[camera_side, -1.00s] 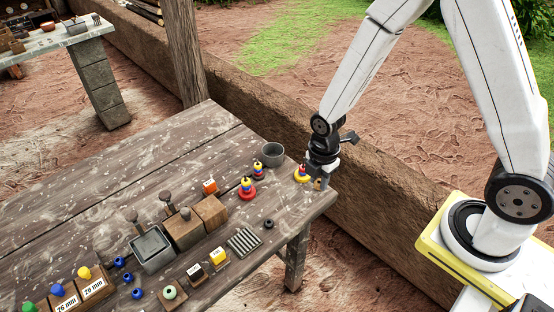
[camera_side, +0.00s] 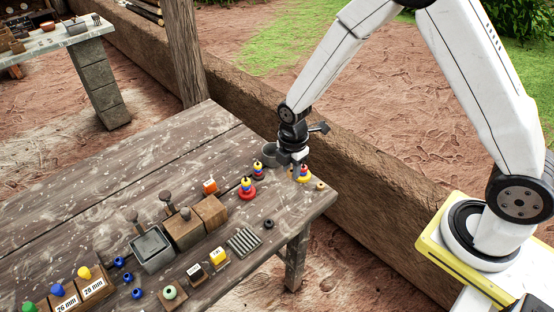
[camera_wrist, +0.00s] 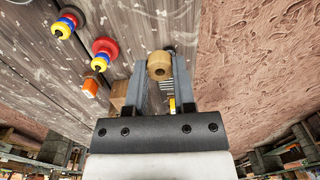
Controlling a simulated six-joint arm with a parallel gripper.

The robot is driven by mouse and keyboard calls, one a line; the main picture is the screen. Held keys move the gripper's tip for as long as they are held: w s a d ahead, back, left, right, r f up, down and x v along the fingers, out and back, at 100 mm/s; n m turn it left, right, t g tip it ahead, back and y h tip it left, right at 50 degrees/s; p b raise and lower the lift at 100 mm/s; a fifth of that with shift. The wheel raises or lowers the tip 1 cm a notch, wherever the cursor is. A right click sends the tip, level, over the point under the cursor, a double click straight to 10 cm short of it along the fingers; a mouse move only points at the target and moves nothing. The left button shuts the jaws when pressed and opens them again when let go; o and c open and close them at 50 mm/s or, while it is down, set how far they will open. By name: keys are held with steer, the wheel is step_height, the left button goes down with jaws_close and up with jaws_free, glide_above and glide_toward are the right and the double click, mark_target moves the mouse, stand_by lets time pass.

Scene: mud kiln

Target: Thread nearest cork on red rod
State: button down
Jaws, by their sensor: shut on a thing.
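In the side view my gripper (camera_side: 294,174) hangs above the table's far right corner area, and the held cork cannot be made out there. A yellow base with red above it (camera_side: 304,176), seemingly the red rod's stand, stands just beside and partly behind the fingers. Another small tan cork (camera_side: 320,186) lies on the table near its corner.
A black ring (camera_side: 268,224), grey rods (camera_side: 243,241) and wooden blocks (camera_side: 209,212) lie nearer. The table's edge is close on the right.

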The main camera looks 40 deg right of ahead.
steer(key=shift+w+a+r, duration=0.2)
steer(key=shift+w+a, duration=0.8)
steer(key=shift+w, duration=0.95)
steer(key=shift+w+a+r, duration=0.25)
steer(key=shift+w+a, duration=0.8)
steer(key=shift+w, duration=0.95)
steer(key=shift+w+a+r, duration=0.2)
steer(key=shift+w+a, duration=0.8)
steer(key=shift+w, duration=0.95)
steer(key=shift+f, duration=0.2)
steer(key=shift+f, duration=2.2)
steer(key=shift+f, duration=1.6)
steer(key=shift+c, duration=1.8)
jaws_free()
steer(key=shift+o, duration=0.2)
steer(key=o, duration=0.3)
